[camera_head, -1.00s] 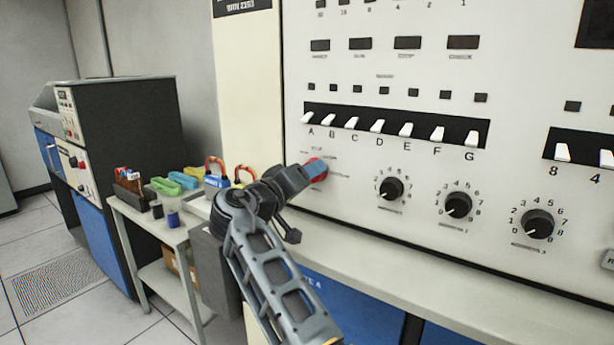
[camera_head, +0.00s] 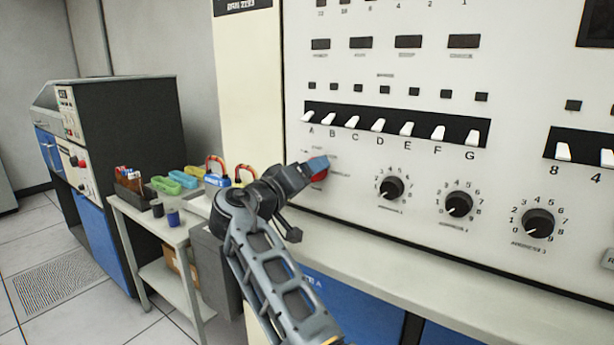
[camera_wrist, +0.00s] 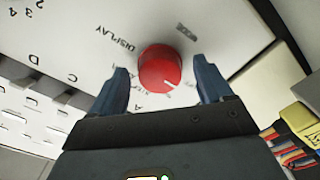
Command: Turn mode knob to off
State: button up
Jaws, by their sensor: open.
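The mode knob is red and round, with a white pointer line. In the wrist view the knob (camera_wrist: 159,70) sits between and a little beyond my two blue fingertips, with a gap on each side. Its white line points toward the lower right there. In the head view the red knob (camera_head: 320,176) is on the white panel, left of the black knobs, and is partly hidden by my gripper (camera_head: 317,165). My gripper is open and also shows in the wrist view (camera_wrist: 168,84). Some labels around the knob are readable in part, such as DISPLAY; others are hidden.
The console panel (camera_head: 345,100) holds a row of white switches (camera_head: 380,126) above and several black dial knobs (camera_head: 391,187) to the right. A ledge (camera_head: 400,258) runs below. A small table (camera_head: 168,231) with colored items stands at left.

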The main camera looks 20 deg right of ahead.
jog(key=b+v, duration=0.1)
jog(key=v, duration=0.6)
jog(key=shift+s+a+b, duration=0.25)
jog(key=shift+a+b, duration=0.05)
jog(key=shift+a, duration=0.1)
